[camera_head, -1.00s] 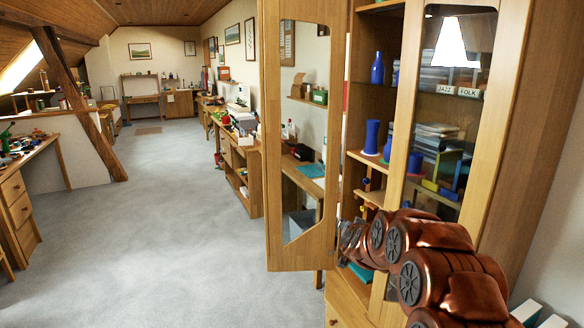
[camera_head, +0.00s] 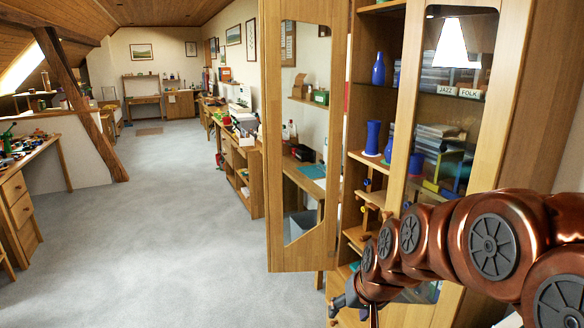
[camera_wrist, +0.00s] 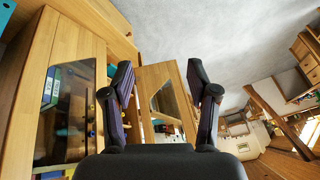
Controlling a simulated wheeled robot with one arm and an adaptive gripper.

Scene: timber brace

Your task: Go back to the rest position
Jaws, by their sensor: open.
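My gripper (camera_wrist: 160,68) is open in the wrist view, with two dark fingers spread apart and nothing between them. In the head view my gripper (camera_head: 339,303) is a small dark shape at the lower middle, below the open cabinet door and in front of the cabinet. My copper-coloured arm reaches in from the right edge and hides part of the lower cabinet. The wooden cabinet (camera_head: 491,140) stands at the right. Its left glazed door (camera_head: 272,150) is swung open; its right glazed door (camera_head: 411,130) looks shut.
Blue vases (camera_head: 378,68) stand on the cabinet shelves. JAZZ and FOLK labels (camera_head: 457,91) show through the right glass. Grey carpet (camera_head: 165,220) is clear at left and centre. A workbench (camera_head: 20,200) stands at far left, and a slanted timber post (camera_head: 80,100) rises beside it.

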